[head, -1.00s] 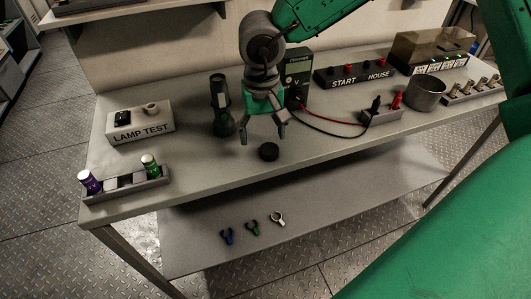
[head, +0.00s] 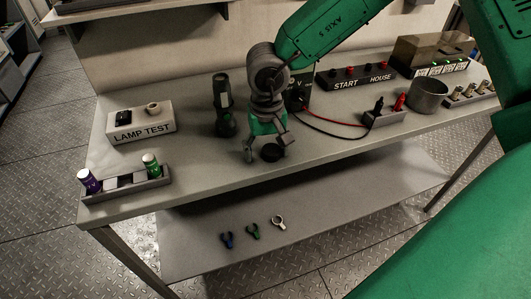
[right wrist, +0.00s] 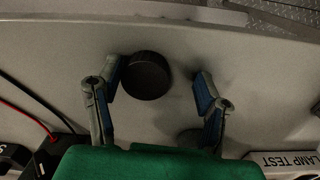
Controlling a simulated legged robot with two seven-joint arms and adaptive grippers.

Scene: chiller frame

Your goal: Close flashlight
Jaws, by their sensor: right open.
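The flashlight (head: 222,108) is dark and stands upright on the bench, left of my right gripper (head: 266,150). A round black cap (head: 271,152) lies flat on the bench near the front edge. My right gripper is open, pointing down over the cap. In the right wrist view, the cap (right wrist: 148,76) shows between the spread fingers of my right gripper (right wrist: 158,80), close to the left finger. A dark round shape, seemingly the flashlight's end (right wrist: 190,138), is partly hidden behind the right finger. My left gripper is not in view.
The lamp test box (head: 142,126) and a battery tray (head: 125,186) stand to the left. A meter (head: 302,86) with red and black leads is behind my gripper. A grey cup (head: 428,95) stands right. The front edge is close to the cap.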

